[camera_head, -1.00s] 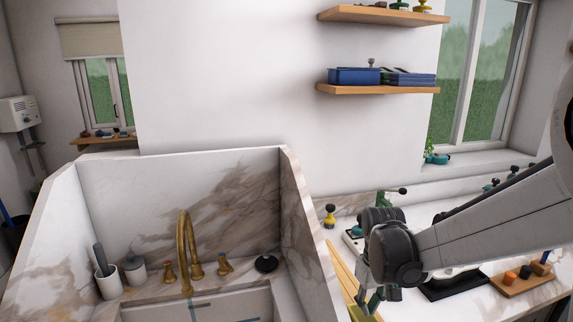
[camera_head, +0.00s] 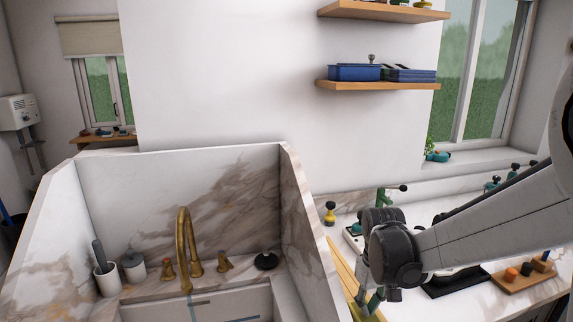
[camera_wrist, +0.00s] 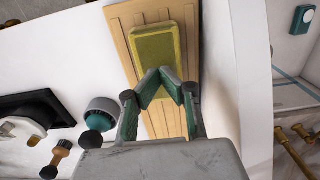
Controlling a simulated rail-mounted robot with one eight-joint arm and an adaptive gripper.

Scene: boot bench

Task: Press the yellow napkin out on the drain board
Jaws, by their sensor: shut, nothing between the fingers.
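The yellow napkin (camera_wrist: 158,45) is a flat, rounded rectangular pad lying on the grooved wooden drain board (camera_wrist: 124,22) in the wrist view. In the head view, the drain board (camera_head: 341,262) shows as a strip beside the sink wall, with a bit of yellow at the bottom edge. My gripper (camera_wrist: 164,74) is shut and empty, its green and grey fingers meeting in a point over the napkin's near end. I cannot tell whether the tips touch it. In the head view, my gripper (camera_head: 370,300) points down over the board, partly cut off by the frame.
A marble-walled sink with a brass faucet (camera_head: 186,250) stands left of the board. A teal-and-black round item (camera_wrist: 103,108) and a black tray (camera_wrist: 35,115) lie left of the board in the wrist view. A wooden block tray (camera_head: 523,280) is at the right.

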